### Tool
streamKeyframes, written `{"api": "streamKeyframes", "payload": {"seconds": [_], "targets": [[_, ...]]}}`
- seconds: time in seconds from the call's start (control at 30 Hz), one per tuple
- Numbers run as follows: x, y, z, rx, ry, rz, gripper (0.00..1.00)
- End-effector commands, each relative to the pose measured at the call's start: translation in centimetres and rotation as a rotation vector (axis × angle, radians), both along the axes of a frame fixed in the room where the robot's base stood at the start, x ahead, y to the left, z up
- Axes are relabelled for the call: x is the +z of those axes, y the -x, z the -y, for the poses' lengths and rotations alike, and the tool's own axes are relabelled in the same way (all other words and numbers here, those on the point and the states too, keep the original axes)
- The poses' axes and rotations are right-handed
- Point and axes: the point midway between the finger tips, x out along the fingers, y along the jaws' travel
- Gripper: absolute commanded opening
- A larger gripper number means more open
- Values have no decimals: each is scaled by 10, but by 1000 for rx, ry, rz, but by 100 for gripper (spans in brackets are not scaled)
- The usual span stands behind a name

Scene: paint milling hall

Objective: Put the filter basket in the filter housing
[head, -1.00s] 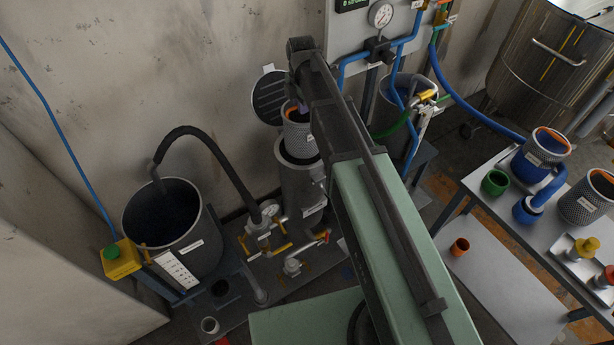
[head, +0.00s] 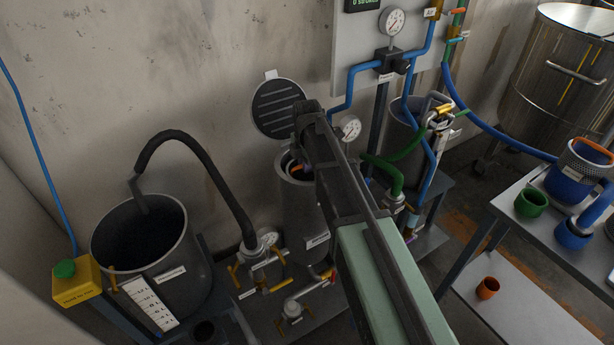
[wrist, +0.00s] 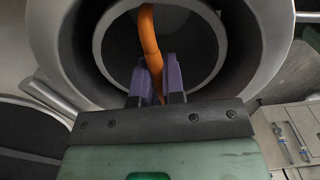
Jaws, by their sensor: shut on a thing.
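The filter housing (head: 302,225) is a grey upright cylinder with its round lid (head: 278,106) swung open behind it. The filter basket sits down inside the housing mouth. Only its rim (wrist: 222,45) and orange handle (head: 294,168) show, and its mesh side is hidden. In the wrist view the rim lies inside the wider housing wall (wrist: 268,45), with a dark gap between them. My gripper (wrist: 156,82) has purple fingers shut on the orange handle (wrist: 148,38). In the head view my arm covers part of the housing mouth.
A large grey tub (head: 150,240) with a black hose stands left. A gauge (head: 350,128), blue pipes and green hose are close on the right. Valves with yellow handles (head: 280,285) lie in front. A table (head: 520,235) at right holds cups and another mesh basket.

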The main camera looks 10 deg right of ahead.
Motion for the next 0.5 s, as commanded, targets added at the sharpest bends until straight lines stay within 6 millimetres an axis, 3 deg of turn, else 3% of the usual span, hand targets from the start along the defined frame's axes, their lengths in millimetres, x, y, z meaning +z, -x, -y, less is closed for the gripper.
{"api": "streamKeyframes", "payload": {"seconds": [0.03,0.4,0.43,0.5], "targets": [[-16,0,0,0,0,0,0],[-15,0,0,0,0,0,0],[-14,0,0,0,0,0,13],[-13,0,0,0,0,0,24]]}}
